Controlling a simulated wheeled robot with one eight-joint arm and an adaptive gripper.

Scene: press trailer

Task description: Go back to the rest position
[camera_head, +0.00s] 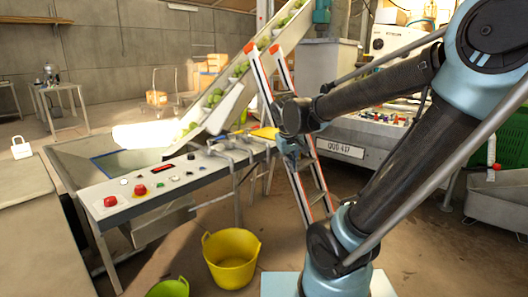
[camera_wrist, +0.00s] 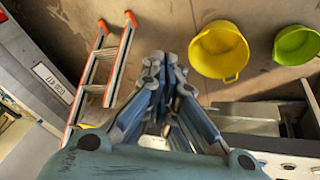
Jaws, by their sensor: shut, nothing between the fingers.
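My gripper (camera_wrist: 166,62) points down toward the floor in the wrist view. Its fingers are together and nothing is between them. In the head view my gripper (camera_head: 290,150) is partly hidden by my own arm. It hangs in front of the ladder (camera_head: 305,185), just right of the control panel's end, and I cannot tell how close it is to either. The arm is bent, with its forearm reaching left from the upper right.
The control panel table (camera_head: 150,190) with red buttons stands left. A yellow tub (camera_head: 231,262) and a green tub (camera_head: 168,288) stand on the floor. A conveyor with green fruit (camera_head: 225,95) rises behind. The trailer (camera_head: 340,148) stands behind my arm, a green crate (camera_head: 490,135) at right.

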